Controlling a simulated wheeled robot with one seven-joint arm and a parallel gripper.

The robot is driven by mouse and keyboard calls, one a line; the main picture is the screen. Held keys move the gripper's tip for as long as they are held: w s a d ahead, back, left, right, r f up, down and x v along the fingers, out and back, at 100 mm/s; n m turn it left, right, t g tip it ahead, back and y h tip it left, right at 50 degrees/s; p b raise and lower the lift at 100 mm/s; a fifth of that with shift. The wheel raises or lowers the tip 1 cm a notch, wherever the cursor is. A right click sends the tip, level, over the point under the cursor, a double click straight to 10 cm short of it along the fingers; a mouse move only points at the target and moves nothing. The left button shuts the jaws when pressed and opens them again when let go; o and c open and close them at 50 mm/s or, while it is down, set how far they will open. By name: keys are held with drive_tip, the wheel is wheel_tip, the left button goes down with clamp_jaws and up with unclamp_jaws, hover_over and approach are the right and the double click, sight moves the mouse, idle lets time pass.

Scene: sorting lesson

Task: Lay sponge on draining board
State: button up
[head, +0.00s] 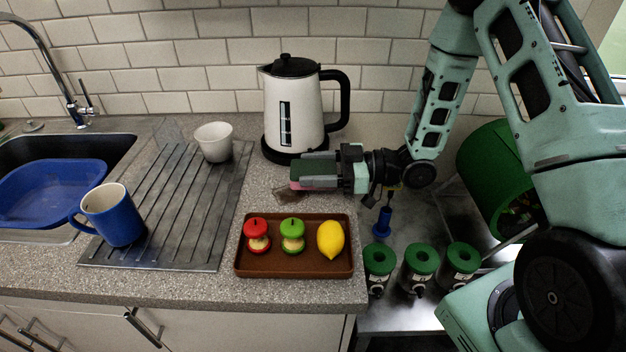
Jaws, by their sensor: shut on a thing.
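My gripper (304,172) is shut on the sponge (296,185), in front of the kettle and above the counter. Only a pinkish edge of the sponge shows; the fingers hide most of it. The grey grooved draining board (180,205) lies to the left of my gripper, beside the sink. A white cup (213,142) stands at its back right and a blue mug (112,215) at its front left. The middle and front right of the board are bare.
A white kettle (293,105) with a black handle stands behind my gripper. A brown tray (270,270) with a red apple (256,236), a green apple (292,236) and a lemon (330,240) lies in front. A blue basin (50,190) sits in the sink.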

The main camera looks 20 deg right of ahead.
drive_tip(key=shift+f, duration=1.8)
drive_tip(key=shift+f, duration=0.2)
drive_tip(key=o, duration=0.9)
drive_tip(key=shift+r, duration=0.1)
drive_tip(key=shift+o, duration=0.2)
drive_tip(key=shift+r, duration=0.15)
